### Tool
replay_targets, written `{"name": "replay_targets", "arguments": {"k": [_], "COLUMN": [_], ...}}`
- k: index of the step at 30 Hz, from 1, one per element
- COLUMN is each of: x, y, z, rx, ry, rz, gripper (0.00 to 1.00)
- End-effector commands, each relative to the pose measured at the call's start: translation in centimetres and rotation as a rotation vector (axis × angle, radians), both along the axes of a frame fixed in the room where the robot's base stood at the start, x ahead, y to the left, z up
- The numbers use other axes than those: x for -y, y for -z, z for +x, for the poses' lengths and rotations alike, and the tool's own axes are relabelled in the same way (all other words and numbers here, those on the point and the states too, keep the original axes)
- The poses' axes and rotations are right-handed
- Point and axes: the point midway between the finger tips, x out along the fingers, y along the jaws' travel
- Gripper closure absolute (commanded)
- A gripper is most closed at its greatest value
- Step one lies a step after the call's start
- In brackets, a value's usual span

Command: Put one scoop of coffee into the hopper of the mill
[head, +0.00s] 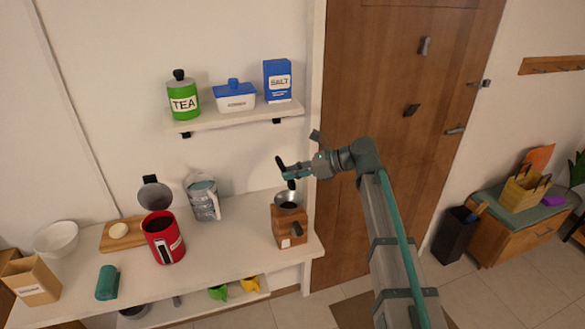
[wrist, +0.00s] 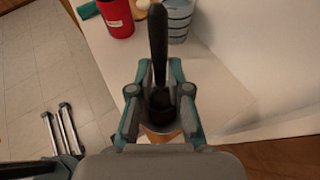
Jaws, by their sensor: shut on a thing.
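The mill (head: 288,230) is a wooden box with a metal hopper (head: 289,199) on top, near the right end of the counter. My gripper (head: 292,172) is shut on a black scoop (head: 281,163) just above the hopper. In the wrist view, the scoop's handle (wrist: 158,45) stands up between the fingers (wrist: 160,92), and its dark bowl is low between them. I cannot tell whether the bowl holds coffee. The mill is mostly hidden behind my gripper there. A red canister (head: 163,240) stands open on the counter, with dark contents; it also shows in the wrist view (wrist: 116,17).
A clear grey-banded pitcher (head: 204,200) stands between the canister and mill. A cutting board (head: 118,236), white bowl (head: 57,239) and teal cylinder (head: 107,283) are farther left. A wall shelf (head: 230,119) holds tea, a blue-lidded box and salt above. The counter's right end is close to the mill.

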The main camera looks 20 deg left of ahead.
Motion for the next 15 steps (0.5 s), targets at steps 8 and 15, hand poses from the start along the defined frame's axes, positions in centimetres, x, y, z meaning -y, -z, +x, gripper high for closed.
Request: {"name": "replay_targets", "arguments": {"k": [8,15], "x": [-0.7,-1.3], "y": [-1.0,-1.3], "z": [-0.1,-0.2], "rx": [0.017,0.033], "ry": [-0.001,-0.003], "rz": [-0.135,-0.269], "gripper": [1.0,1.0]}}
